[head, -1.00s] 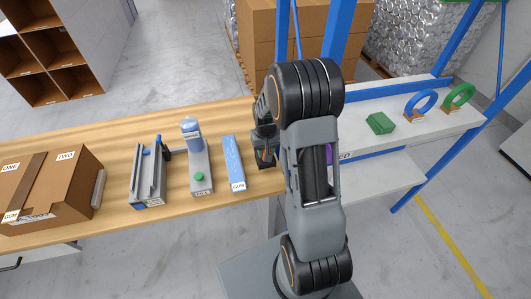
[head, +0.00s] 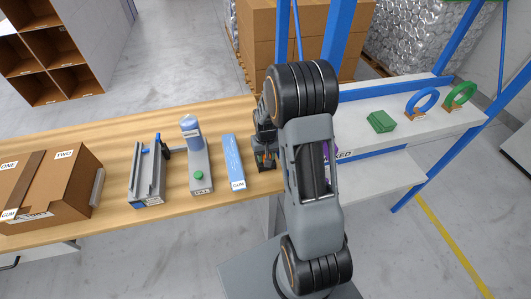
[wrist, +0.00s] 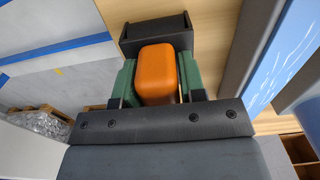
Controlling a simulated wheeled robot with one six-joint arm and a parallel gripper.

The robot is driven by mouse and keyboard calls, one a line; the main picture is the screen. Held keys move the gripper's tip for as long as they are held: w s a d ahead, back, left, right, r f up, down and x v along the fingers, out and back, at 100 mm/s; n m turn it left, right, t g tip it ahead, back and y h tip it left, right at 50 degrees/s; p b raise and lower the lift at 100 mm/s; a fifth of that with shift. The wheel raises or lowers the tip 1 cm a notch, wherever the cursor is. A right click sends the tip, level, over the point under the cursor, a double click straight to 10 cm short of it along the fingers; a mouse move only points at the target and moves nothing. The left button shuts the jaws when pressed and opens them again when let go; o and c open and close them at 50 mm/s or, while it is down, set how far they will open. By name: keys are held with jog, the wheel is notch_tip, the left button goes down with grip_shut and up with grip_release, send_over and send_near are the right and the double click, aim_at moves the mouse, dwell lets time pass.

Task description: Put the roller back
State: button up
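The roller shows as a rounded orange handle (wrist: 157,72) in the wrist view, between the green-padded fingers of my gripper (wrist: 156,88). The pads appear to press on both sides of it. The rest of the roller is hidden. A dark open-topped holder (wrist: 155,27) lies just beyond the orange handle, over the wooden table. I cannot tell whether the roller touches it. In the head view my gripper (head: 264,158) is low at the table's right end, right of the blue box marked GUM (head: 233,162), and partly hidden by my arm.
A grey device with a green button (head: 199,165), a grey slotted fixture (head: 148,175) and a cardboard box (head: 48,190) stand leftward on the wooden table (head: 110,138). The white shelf at right holds a green block (head: 381,121), a blue ring (head: 421,103) and a green ring (head: 460,96).

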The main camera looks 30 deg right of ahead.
jog(key=o, duration=0.3)
jog(key=shift+w+r, duration=0.1)
jog(key=shift+w, duration=0.1)
jog(key=shift+o, duration=0.2)
jog(key=shift+r+p, duration=0.6)
notch_tip(320, 180, up, 12)
jog(key=s+a+r+n+t, duration=0.1)
jog(key=s+a+r, duration=0.3)
jog(key=s, duration=0.4)
jog(key=s+a+r+n+t, duration=0.1)
jog(key=s+a+r+t, duration=0.2)
jog(key=s, duration=0.5)
jog(key=shift+a+r+b, duration=0.35)
jog(key=shift+a+r, duration=0.55)
jog(key=shift+a, duration=0.25)
